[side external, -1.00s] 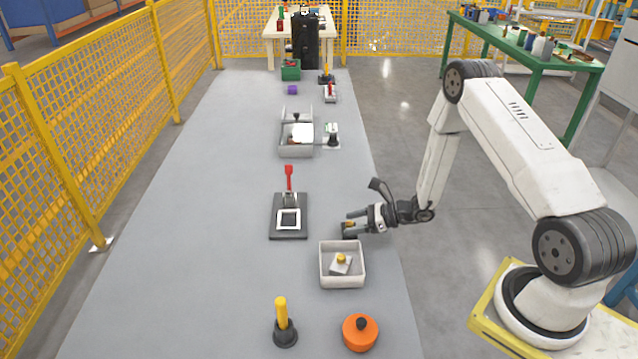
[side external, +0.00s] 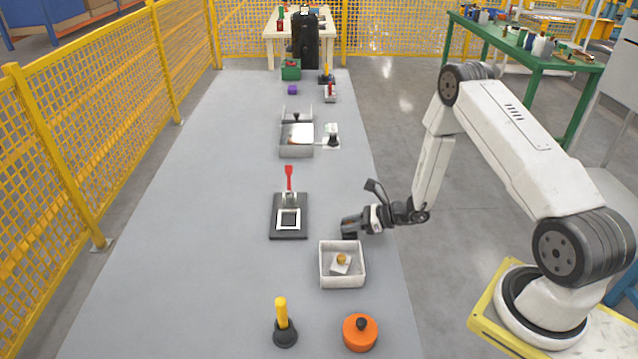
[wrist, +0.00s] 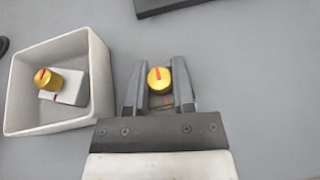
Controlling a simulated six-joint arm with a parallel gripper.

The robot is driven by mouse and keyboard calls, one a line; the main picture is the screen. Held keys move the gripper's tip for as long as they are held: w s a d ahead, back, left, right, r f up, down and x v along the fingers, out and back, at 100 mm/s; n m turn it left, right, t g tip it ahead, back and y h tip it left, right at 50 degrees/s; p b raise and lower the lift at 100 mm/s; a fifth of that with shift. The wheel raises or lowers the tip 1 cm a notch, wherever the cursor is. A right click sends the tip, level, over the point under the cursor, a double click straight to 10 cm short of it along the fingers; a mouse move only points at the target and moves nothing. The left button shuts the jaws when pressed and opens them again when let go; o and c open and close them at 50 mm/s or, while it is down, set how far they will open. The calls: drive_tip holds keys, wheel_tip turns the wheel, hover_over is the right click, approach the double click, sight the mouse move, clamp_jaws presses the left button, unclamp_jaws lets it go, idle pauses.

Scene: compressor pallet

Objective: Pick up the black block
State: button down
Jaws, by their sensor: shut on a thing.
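The black block (wrist: 160,101), dark grey in the wrist view, has a round gold knob (wrist: 159,79) with a red mark on top. It stands between the two fingers of my gripper (wrist: 159,87), which is shut on it. In the side view my gripper (side external: 352,223) is low over the grey table, just behind the white tray. The block is mostly hidden there by the fingers. I cannot tell whether it touches the table.
The white tray (side external: 322,267) holds a light grey block (wrist: 70,88) with a gold knob. A black plate with a red lever (side external: 289,178) stands to the left. An orange lidded pot (side external: 360,334) and a yellow-handled tool (side external: 281,314) are in front. The table's left side is clear.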

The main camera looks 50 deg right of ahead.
drive_tip(key=shift+r, duration=0.15)
drive_tip(key=shift+r, duration=0.8)
drive_tip(key=s+a+r, duration=0.2)
drive_tip(key=s+r, duration=0.9)
drive_tip(key=s, duration=0.2)
drive_tip(key=shift+s+a, duration=0.2)
drive_tip(key=shift+s, duration=0.2)
